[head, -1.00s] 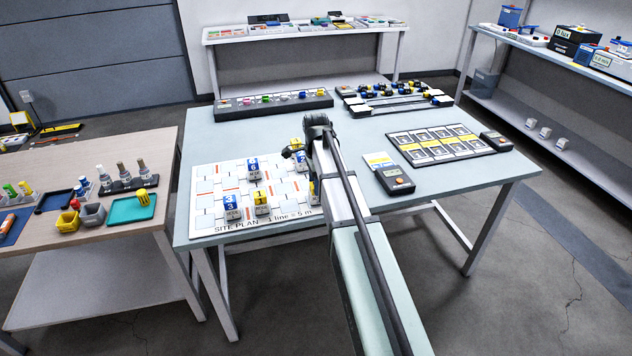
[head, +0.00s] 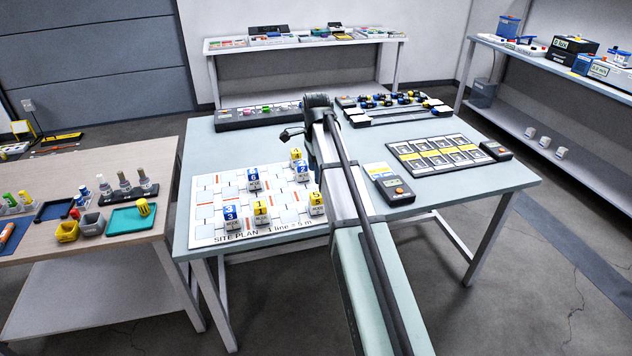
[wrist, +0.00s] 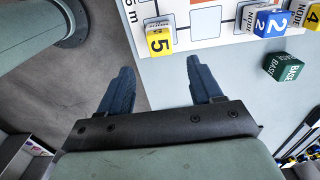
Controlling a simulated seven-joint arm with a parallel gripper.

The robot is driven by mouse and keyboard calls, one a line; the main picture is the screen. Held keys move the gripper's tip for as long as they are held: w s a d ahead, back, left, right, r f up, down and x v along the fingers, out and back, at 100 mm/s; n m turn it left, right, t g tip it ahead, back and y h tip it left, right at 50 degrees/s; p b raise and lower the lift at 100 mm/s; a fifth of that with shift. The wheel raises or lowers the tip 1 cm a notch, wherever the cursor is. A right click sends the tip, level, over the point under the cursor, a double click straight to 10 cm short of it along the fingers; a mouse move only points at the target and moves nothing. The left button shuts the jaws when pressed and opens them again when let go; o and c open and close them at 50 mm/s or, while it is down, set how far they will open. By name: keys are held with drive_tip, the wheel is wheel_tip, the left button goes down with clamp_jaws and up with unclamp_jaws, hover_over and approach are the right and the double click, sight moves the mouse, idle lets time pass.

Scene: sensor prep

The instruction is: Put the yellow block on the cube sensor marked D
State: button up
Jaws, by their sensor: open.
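Numbered cubes stand on the white site plan (head: 205,214). The yellow-topped ones are cube 1 (head: 261,211), cube 5 (head: 316,199) and cube 4 (head: 296,155). The blue-topped ones are cube 3 (head: 231,214), cube 6 (head: 253,176) and cube 2 (head: 302,169). I see no letter D on any cube. In the wrist view my gripper (wrist: 160,82) is open and empty, its dark fingers wide apart. Yellow cube 5 (wrist: 159,41) lies just beyond the fingers, apart from them. In the head view my arm hides the fingers.
A green cube marked BASE (wrist: 284,67) stands beside the plan. A rack of coloured pieces (head: 235,118), a black-framed card board (head: 440,152) and a handheld meter (head: 390,186) are on the table. A teal tray (head: 125,222) is on the left table.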

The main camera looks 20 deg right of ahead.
drive_tip(key=shift+r, duration=1.75)
idle(0.6)
